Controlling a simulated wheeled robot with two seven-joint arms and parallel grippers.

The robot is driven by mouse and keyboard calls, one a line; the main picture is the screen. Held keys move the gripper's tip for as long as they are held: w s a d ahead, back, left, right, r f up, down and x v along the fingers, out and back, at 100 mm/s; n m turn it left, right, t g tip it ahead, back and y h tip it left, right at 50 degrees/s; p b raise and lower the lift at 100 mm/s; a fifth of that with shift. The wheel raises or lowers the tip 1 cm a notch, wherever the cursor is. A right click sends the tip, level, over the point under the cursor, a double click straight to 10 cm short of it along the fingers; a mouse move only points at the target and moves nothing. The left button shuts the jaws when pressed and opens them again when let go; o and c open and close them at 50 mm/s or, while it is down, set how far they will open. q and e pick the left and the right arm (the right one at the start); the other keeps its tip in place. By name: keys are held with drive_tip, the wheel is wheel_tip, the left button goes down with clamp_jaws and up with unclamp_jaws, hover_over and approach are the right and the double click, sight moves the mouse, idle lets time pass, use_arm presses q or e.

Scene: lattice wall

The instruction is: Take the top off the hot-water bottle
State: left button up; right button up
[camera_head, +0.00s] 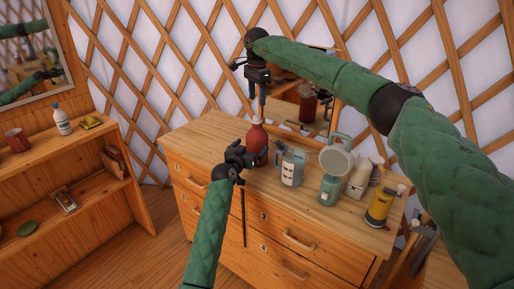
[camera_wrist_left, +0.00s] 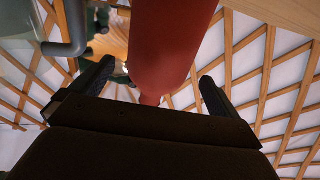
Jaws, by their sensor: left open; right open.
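The hot-water bottle appears to be the red bottle (camera_head: 257,143), standing upright on the wooden dresser with a narrow neck at its top. My left gripper (camera_head: 243,157) is open at the bottle's left side, low on its body. In the left wrist view the red bottle (camera_wrist_left: 168,45) rises between the two spread fingers of my left gripper (camera_wrist_left: 155,88), with gaps on both sides. My right gripper (camera_head: 262,92) is open and points down just above the bottle's neck. Whether it touches the top is too small to tell.
Right of the bottle on the dresser (camera_head: 207,136) stand a labelled jug (camera_head: 291,168), a green-and-cream appliance (camera_head: 331,178), a pale container (camera_head: 360,178) and a yellow canister (camera_head: 379,206). A mirror (camera_head: 290,108) stands behind. The dresser's left part is clear. A shelf (camera_head: 60,140) stands left.

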use_arm(q)
drive_tip(key=shift+x, duration=3.2)
